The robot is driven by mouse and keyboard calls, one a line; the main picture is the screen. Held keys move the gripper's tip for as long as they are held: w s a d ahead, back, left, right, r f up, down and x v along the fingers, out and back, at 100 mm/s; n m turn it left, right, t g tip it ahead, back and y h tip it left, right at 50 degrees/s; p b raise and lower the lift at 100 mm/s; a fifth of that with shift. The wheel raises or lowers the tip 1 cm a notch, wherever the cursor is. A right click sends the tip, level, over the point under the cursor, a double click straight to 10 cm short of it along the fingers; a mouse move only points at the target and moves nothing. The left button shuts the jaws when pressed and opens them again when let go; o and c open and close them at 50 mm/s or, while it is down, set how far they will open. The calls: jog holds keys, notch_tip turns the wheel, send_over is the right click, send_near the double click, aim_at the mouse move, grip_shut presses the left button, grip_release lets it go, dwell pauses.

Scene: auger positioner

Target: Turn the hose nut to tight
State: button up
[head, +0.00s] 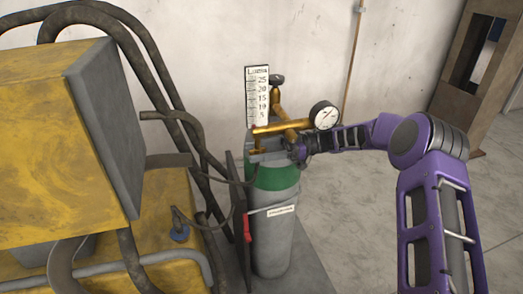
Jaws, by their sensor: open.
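A grey gas cylinder (272,225) with a green shoulder band (272,177) stands upright in the middle of the head view. A brass regulator (278,126) sits on top, with a round pressure gauge (325,115) and a white flow scale (257,95). A dark hose (223,171) runs left from the regulator area. The hose nut is too small to pick out. My purple arm comes in from the right. My gripper (297,150) is at the right side of the cylinder top, just below the regulator; its jaws are open but small and partly hidden. I cannot tell whether it touches anything.
A large yellow machine (60,150) with a grey side panel and thick dark hoses (165,60) fills the left. A red handle (247,228) hangs beside the cylinder. A brown cabinet (462,90) stands at the back right. The floor right of the cylinder is clear.

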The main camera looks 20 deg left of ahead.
jog(key=v, duration=1.7)
jog(key=shift+d, duration=0.2)
